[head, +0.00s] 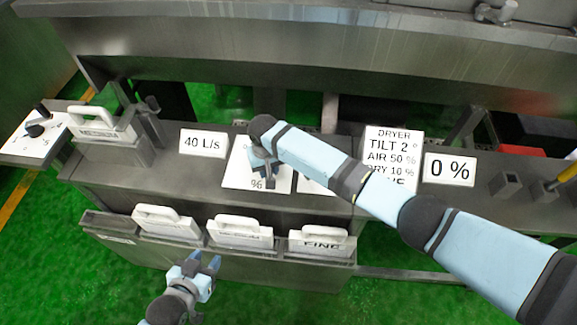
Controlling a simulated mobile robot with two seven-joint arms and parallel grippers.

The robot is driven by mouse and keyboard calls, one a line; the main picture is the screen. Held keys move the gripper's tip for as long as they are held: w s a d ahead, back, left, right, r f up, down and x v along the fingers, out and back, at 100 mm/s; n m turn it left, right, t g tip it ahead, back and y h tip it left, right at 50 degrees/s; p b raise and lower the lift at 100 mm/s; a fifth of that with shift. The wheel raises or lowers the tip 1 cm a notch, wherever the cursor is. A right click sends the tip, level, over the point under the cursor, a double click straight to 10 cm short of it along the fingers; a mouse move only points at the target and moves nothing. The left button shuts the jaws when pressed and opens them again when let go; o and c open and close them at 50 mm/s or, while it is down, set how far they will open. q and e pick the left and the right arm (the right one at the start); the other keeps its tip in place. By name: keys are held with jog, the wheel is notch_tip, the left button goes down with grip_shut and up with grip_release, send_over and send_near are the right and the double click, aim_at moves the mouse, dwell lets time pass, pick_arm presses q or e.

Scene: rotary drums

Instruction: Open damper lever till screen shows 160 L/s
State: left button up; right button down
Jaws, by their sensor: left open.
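A white screen (203,143) on the grey console reads 40 L/s. Right of it is a white panel (240,176) with a % mark near its front edge. My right gripper (263,170) is over this panel, pointing down, and hides its middle. I cannot make out a damper lever there, or whether the fingers hold anything. My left gripper (207,264) is open and empty, in front of the console and low in the picture, apart from the panel.
Several white-handled plates, one of them a middle plate (240,232), stand in a front rack. A handled plate (102,124) and a black-knobbed panel (34,138) are at left. A dryer sign (392,150) and a 0 % screen (449,170) are at right.

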jog(key=shift+a, duration=0.1)
jog(key=c, duration=0.9)
grip_release()
jog(key=shift+o, duration=0.2)
notch_tip(320, 180, up, 14)
jog(key=b, duration=0.1)
jog(key=shift+f, duration=0.1)
jog(key=s+d+f+m+t+y, duration=0.1)
jog(key=s+d+f+t+y, duration=0.15)
jog(key=s+f, duration=0.35)
jog(key=s+d+f+t+y, duration=0.2)
jog(key=s+d+f+y, duration=0.15)
jog(key=f, duration=0.55)
jog(key=s+d+f+t+h, duration=0.1)
jog(key=s+d+t+h, duration=0.2)
jog(key=s+d, duration=1.4)
jog(key=d+t, duration=0.2)
jog(key=t, duration=0.1)
jog(key=shift+d+f, duration=0.15)
jog(key=shift+d, duration=0.1)
